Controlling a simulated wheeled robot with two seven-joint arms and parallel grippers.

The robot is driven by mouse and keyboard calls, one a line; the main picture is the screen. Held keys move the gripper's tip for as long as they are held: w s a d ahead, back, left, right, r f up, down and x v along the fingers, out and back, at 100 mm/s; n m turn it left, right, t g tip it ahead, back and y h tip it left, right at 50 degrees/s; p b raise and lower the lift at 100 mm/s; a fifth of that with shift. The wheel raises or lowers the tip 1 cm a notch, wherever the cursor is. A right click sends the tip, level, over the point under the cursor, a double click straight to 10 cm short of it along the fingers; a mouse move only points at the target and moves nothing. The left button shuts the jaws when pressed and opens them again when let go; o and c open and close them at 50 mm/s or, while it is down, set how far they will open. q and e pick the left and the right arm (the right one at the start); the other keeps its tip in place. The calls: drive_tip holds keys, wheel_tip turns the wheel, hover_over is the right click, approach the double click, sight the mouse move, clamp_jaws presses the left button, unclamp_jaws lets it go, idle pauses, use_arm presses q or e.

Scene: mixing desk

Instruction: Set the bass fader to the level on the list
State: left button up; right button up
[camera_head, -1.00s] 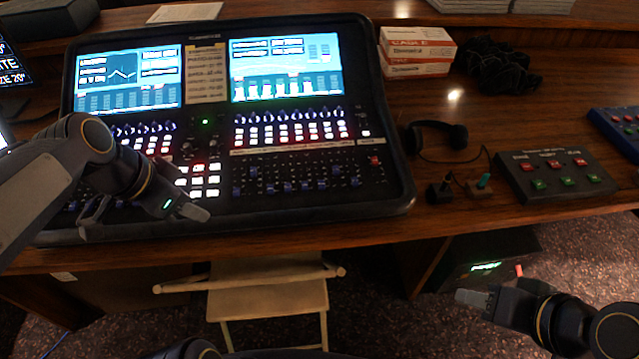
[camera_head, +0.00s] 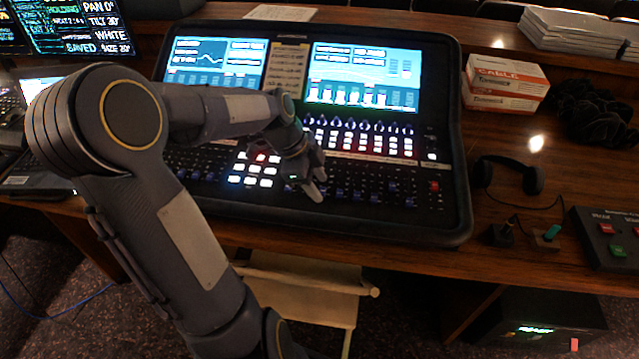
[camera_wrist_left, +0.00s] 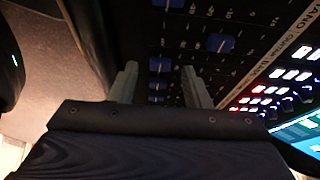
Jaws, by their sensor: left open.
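The mixing desk (camera_head: 455,200) is a dark console with two lit screens and rows of buttons and faders. Its fader bank (camera_head: 375,188) has blue caps near the front edge. In the left wrist view the open fingers (camera_wrist_left: 160,84) straddle a blue fader cap (camera_wrist_left: 160,64); contact cannot be told. Another blue cap (camera_wrist_left: 220,43) is beyond the right finger. The bass label is not readable. A beige list (camera_head: 288,66) sits between the screens, its text too small to read.
Cable boxes (camera_head: 505,80), a headset (camera_head: 508,175) and a button box (camera_head: 605,240) are to the right of the desk. A laptop (camera_head: 35,180) is at the left.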

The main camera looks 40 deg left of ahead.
use_arm(q)
drive_tip(key=shift+w+d+f, duration=0.1)
drive_tip(key=shift+w+f, duration=0.05)
drive_tip(key=shift+f, duration=0.25)
clamp_jaws()
drive_tip(key=shift+w+a+r+p, duration=0.15)
drive_tip(key=shift+w+a, duration=0.35)
drive_tip(key=shift+w, duration=0.35)
drive_tip(key=shift+w+a+r+p, duration=0.15)
drive_tip(key=shift+w+a, duration=0.3)
drive_tip(key=shift+w, duration=0.35)
unclamp_jaws()
drive_tip(key=shift+f, duration=0.1)
drive_tip(key=v, duration=0.7)
drive_tip(key=shift+r, duration=0.4)
drive_tip(key=shift+s, duration=0.15)
